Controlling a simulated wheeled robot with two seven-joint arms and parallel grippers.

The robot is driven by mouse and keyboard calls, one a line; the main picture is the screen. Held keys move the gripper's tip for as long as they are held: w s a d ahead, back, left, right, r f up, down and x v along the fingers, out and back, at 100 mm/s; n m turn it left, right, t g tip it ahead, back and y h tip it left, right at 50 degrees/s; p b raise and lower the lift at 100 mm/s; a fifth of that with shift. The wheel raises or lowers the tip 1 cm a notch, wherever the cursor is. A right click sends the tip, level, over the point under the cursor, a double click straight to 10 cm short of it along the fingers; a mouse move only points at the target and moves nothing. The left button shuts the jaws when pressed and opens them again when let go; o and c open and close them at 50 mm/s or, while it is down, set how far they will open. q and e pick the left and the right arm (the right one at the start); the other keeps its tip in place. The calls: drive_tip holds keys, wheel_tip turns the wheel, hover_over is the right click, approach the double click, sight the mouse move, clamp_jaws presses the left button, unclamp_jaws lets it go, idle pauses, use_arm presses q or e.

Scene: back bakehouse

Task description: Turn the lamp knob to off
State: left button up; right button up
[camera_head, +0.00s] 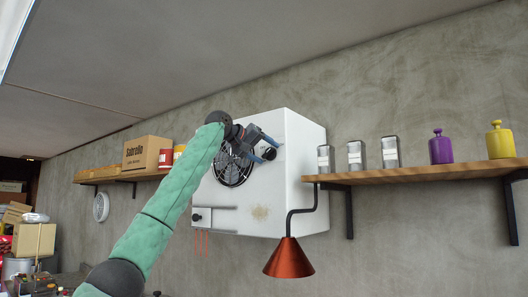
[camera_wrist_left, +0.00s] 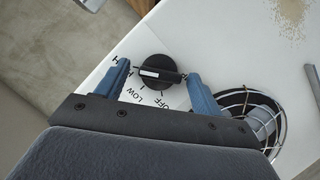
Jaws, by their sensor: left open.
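The knob (camera_wrist_left: 160,72) is black and round with a raised bar and a white stripe, on the face of a white box (camera_head: 292,175). The stripe points left in the left wrist view, towards a mark partly hidden by a finger; "LOW" and "OFF" are printed below the knob. My left gripper (camera_wrist_left: 159,85) is open, its blue fingers on either side of the knob, with gaps visible. In the head view my left gripper (camera_head: 270,152) is at the upper part of the box, around the dark knob (camera_head: 269,153). My right gripper is out of view.
A round fan grille (camera_head: 232,172) sits beside the knob. A copper cone lamp (camera_head: 289,260) hangs on a bent arm below the box. A wooden shelf (camera_head: 430,172) with canisters is to the right; another shelf holds a cardboard box (camera_head: 147,153) at left.

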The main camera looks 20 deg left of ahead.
use_arm(q)
drive_tip(key=c, duration=1)
